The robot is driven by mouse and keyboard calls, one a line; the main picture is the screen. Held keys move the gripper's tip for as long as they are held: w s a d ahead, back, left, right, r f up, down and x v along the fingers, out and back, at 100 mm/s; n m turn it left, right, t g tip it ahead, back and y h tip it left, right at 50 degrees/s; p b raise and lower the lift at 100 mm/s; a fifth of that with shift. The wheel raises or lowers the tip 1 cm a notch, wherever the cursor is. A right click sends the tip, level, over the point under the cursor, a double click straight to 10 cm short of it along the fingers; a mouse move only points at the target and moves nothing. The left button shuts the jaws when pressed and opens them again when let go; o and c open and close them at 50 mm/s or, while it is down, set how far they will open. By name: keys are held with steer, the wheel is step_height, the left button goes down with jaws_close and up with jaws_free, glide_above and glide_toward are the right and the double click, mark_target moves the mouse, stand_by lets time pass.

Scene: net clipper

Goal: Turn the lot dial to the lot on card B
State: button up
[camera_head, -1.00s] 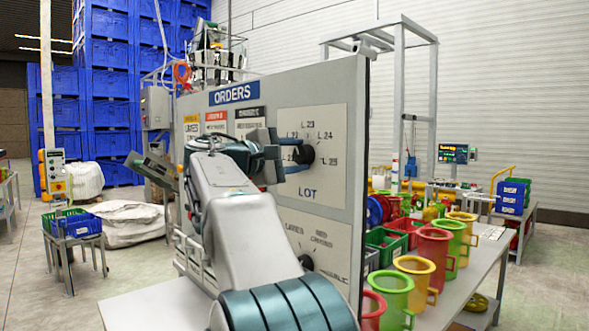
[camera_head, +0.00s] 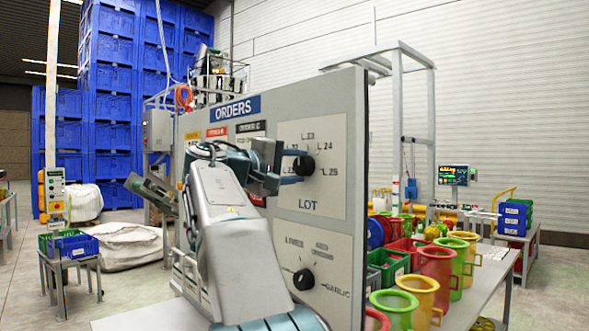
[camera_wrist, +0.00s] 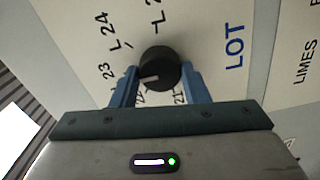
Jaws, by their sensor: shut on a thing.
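The lot dial (camera_head: 304,165) is a round black knob on a pale plate marked LOT, on the upright grey ORDERS board (camera_head: 352,110). My gripper (camera_head: 296,166) is shut on it, with one blue finger on each side. In the wrist view the dial (camera_wrist: 160,66) sits between the fingertips (camera_wrist: 159,74). Its white mark points between the 22 and 23 labels, as far as I can tell. The middle, red-topped card (camera_head: 217,133) hangs left of the dial, between a yellow-topped and a black-topped card. My arm partly hides the cards and their text is unreadable.
A second black dial (camera_head: 303,279), with labels such as LIMES and GARLIC, is below on the same board. Right of the board, a table (camera_head: 487,272) holds coloured mugs (camera_head: 434,266) and crates. Blue crates (camera_head: 110,110) are stacked at the back left.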

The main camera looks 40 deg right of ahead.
steer(key=o, duration=1)
steer(key=shift+c, duration=0.2)
steer(key=s+a+b, duration=0.1)
steer(key=a, duration=1.2)
steer(key=shift+a, duration=0.35)
